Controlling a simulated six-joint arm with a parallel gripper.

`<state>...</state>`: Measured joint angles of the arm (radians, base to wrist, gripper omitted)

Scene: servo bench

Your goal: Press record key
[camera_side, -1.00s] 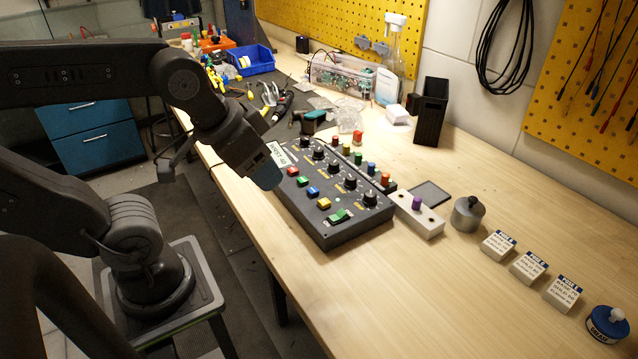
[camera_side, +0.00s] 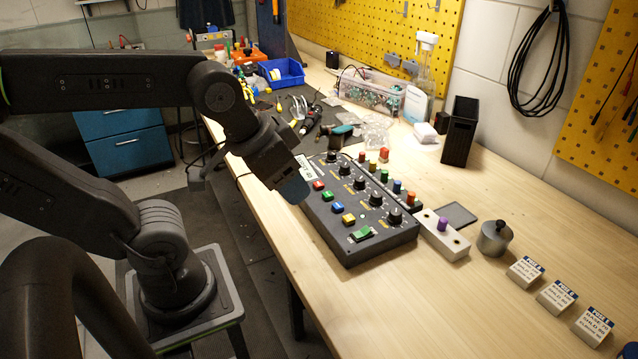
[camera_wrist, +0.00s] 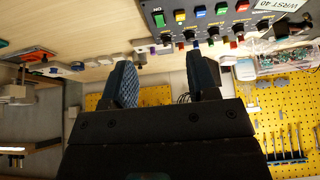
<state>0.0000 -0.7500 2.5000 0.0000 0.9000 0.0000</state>
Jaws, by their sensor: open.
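A dark control panel (camera_side: 340,240) lies on the wooden bench, with a row of square keys along its near edge: red (camera_side: 319,185), green (camera_side: 327,196), blue (camera_side: 337,208) and yellow (camera_side: 348,220). A green rocker switch (camera_side: 362,235) sits at the near right corner. Key labels are too small to read, so I cannot tell which is the record key. My gripper (camera_side: 293,188) is above the panel's left end, close to the red key. In the wrist view my gripper (camera_wrist: 160,65) is open and empty; the panel (camera_wrist: 215,25) and red key (camera_wrist: 242,6) show at the top.
Several black knobs (camera_side: 376,200) rise from the panel, and coloured posts (camera_side: 385,178) stand behind it. A white block with a purple knob (camera_side: 442,224) and a metal pot (camera_side: 494,238) stand to the right. Tools (camera_side: 310,120) lie behind.

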